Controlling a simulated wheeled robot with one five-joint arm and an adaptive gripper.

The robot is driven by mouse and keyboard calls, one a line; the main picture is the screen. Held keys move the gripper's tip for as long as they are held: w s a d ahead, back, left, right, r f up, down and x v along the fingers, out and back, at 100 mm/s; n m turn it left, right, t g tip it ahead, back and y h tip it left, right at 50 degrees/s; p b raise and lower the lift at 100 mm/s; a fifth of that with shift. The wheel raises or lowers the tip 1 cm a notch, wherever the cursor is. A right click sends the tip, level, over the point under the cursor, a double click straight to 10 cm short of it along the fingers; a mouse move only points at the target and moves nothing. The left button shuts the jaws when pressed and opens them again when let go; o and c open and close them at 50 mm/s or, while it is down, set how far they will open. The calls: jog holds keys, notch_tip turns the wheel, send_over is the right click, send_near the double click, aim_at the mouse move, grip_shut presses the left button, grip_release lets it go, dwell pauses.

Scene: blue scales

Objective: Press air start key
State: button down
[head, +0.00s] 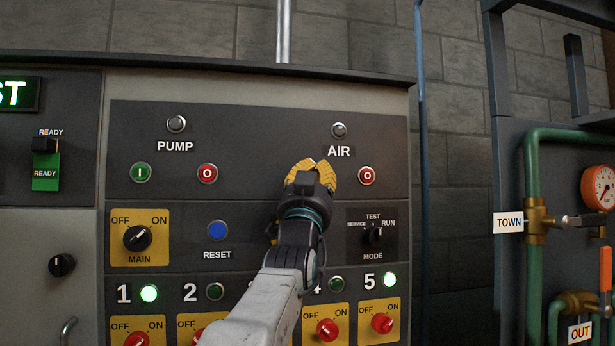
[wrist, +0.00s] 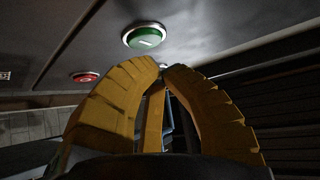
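My gripper (head: 313,168), with yellow ribbed fingers, is raised in front of the AIR section of the panel, below and left of the AIR label (head: 339,151). Its fingertips curve together and look shut, with nothing held. The air start key is hidden behind my gripper in the head view. The red air stop key (head: 366,175) shows just right of it. In the wrist view a green key (wrist: 146,36), probably air start, lies just beyond the fingertips (wrist: 162,66), and looks apart from them. A red key (wrist: 85,77) lies to its left.
The AIR lamp (head: 339,130) looks unlit. The pump start key (head: 141,173) and pump stop key (head: 207,174) are left of my gripper. The blue reset button (head: 217,230) and mode switch (head: 374,236) are below. Green pipes (head: 532,180) stand at the right.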

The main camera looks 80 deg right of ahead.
jog(key=shift+d, duration=0.15)
dwell(1.5)
jog(key=shift+w+d, duration=0.15)
jog(key=shift+d, duration=0.15)
jog(key=shift+w+d, duration=0.1)
jog(key=shift+d, duration=0.3)
dwell(0.9)
jog(key=shift+a, duration=0.15)
jog(key=shift+s+a+b, duration=0.2)
jog(key=shift+a+b, duration=0.45)
dwell(1.1)
